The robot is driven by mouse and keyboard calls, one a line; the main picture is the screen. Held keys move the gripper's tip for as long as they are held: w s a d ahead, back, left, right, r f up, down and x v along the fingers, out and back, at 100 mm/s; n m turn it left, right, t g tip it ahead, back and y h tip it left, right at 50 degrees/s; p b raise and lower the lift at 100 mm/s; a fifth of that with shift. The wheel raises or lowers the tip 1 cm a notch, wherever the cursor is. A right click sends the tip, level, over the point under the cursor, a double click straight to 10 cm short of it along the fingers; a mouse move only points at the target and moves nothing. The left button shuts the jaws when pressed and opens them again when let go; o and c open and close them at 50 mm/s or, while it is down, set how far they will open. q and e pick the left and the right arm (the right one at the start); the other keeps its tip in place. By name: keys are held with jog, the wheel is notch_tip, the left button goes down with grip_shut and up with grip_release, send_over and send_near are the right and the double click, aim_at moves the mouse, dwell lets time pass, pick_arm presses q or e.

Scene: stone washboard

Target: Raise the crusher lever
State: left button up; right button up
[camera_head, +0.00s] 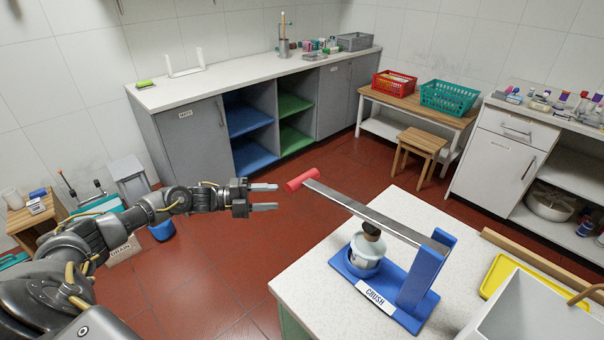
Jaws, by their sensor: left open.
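The crusher (409,285) stands on the near counter, with a blue base and post and a label reading CRUSH. Its grey metal lever (368,212) runs from the post to the upper left and ends in a red handle (302,180). The lever lies over a white cup-like pot (367,253) with a dark knob on top. My left gripper (278,197) is open, its two fingers pointing right, just left of the red handle. The fingertips look close to the handle; I cannot tell whether they touch. My right gripper is not in view.
The white counter (320,290) carries the crusher, with a yellow tray (508,275) and a white box-like basin (535,315) at its right. A wooden strip edges the back right. Red floor lies open beneath my left arm and beyond the counter.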

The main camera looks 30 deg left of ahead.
aim_at(300, 184)
pick_arm(q)
notch_tip(300, 184, up, 8)
jog(key=s+f+m+g+h, duration=0.1)
jog(key=s+m+g, duration=0.1)
jog(key=s+m, duration=0.15)
jog(key=shift+h, duration=0.3)
jog(key=p+x, duration=0.1)
jog(key=x, duration=0.2)
jog(key=p+x, duration=0.2)
jog(key=x, duration=0.1)
jog(key=p+x, duration=0.2)
jog(key=x, duration=0.2)
jog(key=shift+w+r, duration=0.3)
jog(key=shift+w+d+f+p, duration=0.2)
jog(key=shift+w+d+p, duration=0.1)
jog(key=shift+d, duration=0.25)
jog(key=shift+c, duration=0.3)
grip_shut()
